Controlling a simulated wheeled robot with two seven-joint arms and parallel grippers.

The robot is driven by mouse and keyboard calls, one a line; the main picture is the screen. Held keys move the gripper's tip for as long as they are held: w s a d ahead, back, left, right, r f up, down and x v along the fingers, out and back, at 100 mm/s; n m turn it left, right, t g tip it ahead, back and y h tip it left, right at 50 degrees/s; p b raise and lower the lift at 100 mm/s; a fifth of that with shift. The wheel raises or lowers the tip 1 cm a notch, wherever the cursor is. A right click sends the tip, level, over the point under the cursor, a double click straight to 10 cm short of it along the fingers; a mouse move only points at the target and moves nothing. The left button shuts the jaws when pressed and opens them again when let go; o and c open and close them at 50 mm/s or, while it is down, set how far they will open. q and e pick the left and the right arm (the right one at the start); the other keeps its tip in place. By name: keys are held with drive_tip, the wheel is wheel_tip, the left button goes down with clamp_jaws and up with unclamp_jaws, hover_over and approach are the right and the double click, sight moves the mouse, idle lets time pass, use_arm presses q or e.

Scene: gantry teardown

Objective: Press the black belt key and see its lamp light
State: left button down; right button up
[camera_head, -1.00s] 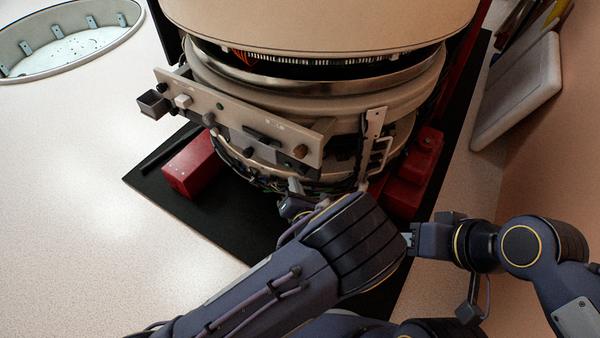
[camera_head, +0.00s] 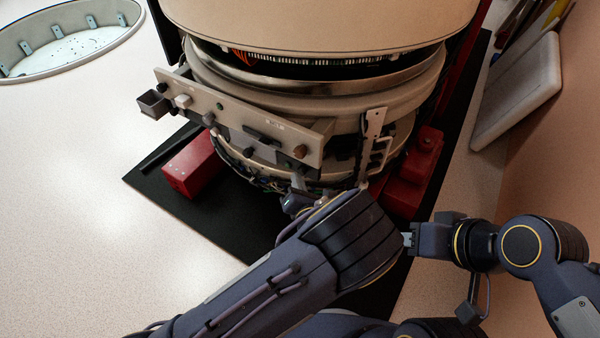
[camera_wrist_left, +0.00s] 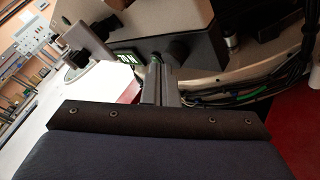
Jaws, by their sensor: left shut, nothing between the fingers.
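The beige control panel (camera_head: 235,118) juts from the front of the round machine and carries several knobs and keys. A black rectangular piece (camera_head: 262,135) sits on its face, and a dark knob (camera_head: 300,151) sits near its right end. I cannot tell which one is the belt key, and no lit lamp is clear on the panel face. My left gripper (camera_head: 298,183) is shut and empty, just below the panel's right end. In the left wrist view its closed fingers (camera_wrist_left: 160,82) point up towards a dark round knob (camera_wrist_left: 178,50); contact is unclear. My right gripper (camera_head: 410,240) is partly hidden behind my left arm.
A red block (camera_head: 194,166) lies on the black mat (camera_head: 160,200) left of the machine, and red parts (camera_head: 412,175) stand at its right. Cables hang under the panel. A bracket with a handle (camera_head: 376,140) stands right of the panel.

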use_arm(q)
drive_tip(key=shift+w+d, duration=0.1)
drive_tip(key=shift+w, duration=0.1)
idle(0.4)
drive_tip(key=shift+s+a, duration=0.55)
drive_tip(key=shift+s, duration=0.2)
drive_tip(key=s+a+p, duration=0.1)
drive_tip(key=s+a, duration=0.2)
drive_tip(key=s, duration=0.2)
drive_tip(key=shift+a, duration=0.25)
drive_tip(key=shift+w, duration=0.1)
idle(0.5)
